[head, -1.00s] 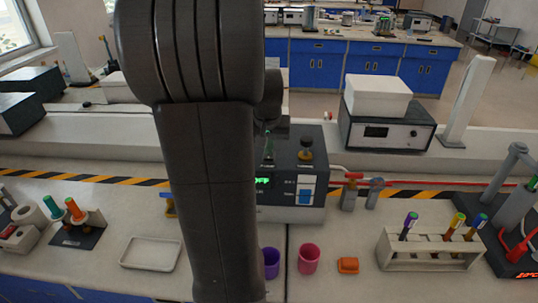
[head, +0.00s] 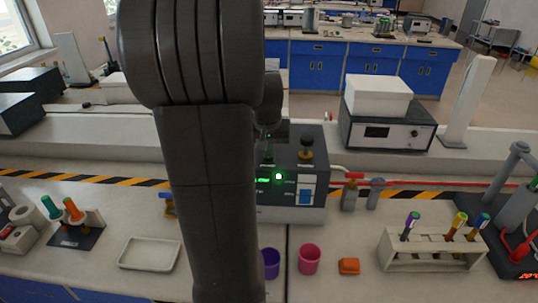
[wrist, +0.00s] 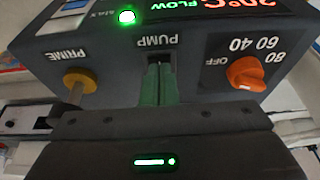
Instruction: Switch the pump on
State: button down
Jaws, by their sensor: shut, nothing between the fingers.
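The pump unit (head: 291,213) is a grey box with a dark sloping top, partly hidden behind my arm in the head view. In the wrist view its panel (wrist: 200,70) appears upside down. The dark switch slot (wrist: 154,58) is marked PUMP, and a green lamp (wrist: 127,16) beside it is lit. The lamp also glows in the head view (head: 279,176). My gripper (wrist: 157,80) has green fingers shut together, with nothing between them, their tips at the PUMP slot. They hide the switch lever, and I cannot tell whether they touch it.
An orange knob (wrist: 247,73) and a yellow PRIME knob (wrist: 79,81) flank the slot. In the head view, a purple cup (head: 271,263), a pink cup (head: 309,259) and an orange block (head: 349,266) stand before the unit. A test tube rack (head: 431,260) is to the right.

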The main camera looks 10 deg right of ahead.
jog(key=shift+r, duration=0.1)
notch_tip(320, 180, up, 7)
jog(key=p, duration=0.5)
dwell(0.3)
notch_tip(320, 180, down, 7)
jog(key=b, duration=0.5)
dwell(0.4)
